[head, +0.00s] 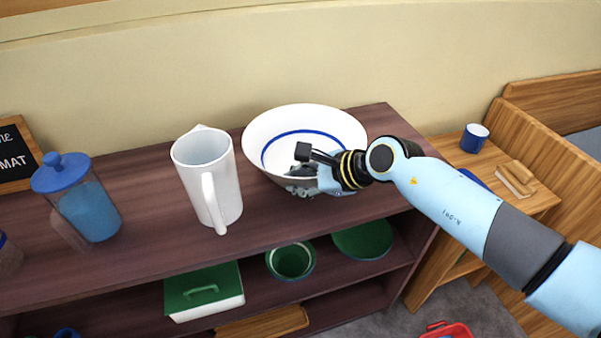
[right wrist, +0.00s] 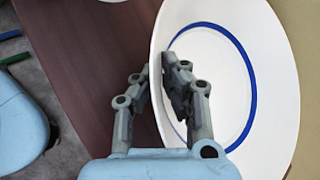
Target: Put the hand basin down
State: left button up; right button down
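The hand basin (head: 290,120) is a wide white bowl with a blue ring inside. It is at the right end of the dark wooden shelf top (head: 140,245), near the wall, and looks slightly tilted; I cannot tell if its base touches the top. My right gripper (head: 303,186) is at the basin's near rim. In the right wrist view the basin (right wrist: 275,120) fills the right side, with one finger inside and one outside its wall, and the right gripper (right wrist: 158,85) is closed on the rim. My left gripper is not in view.
A white jug (head: 222,185) stands left of the basin, and a blue-lidded jar (head: 88,205) is farther left. Lower shelves hold a green-lidded box (head: 205,290), a green pot (head: 291,262) and a green plate (head: 362,241). A blue mug (head: 474,138) stands on the side table at right.

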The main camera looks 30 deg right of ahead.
notch_tip(320, 180, up, 4)
jog(key=shift+f, duration=0.25)
jog(key=s+d+r, duration=0.7)
jog(key=d, duration=0.1)
jog(key=shift+s+d+r+p, duration=0.2)
jog(key=shift+s+d+p, duration=0.1)
jog(key=shift+p, duration=0.1)
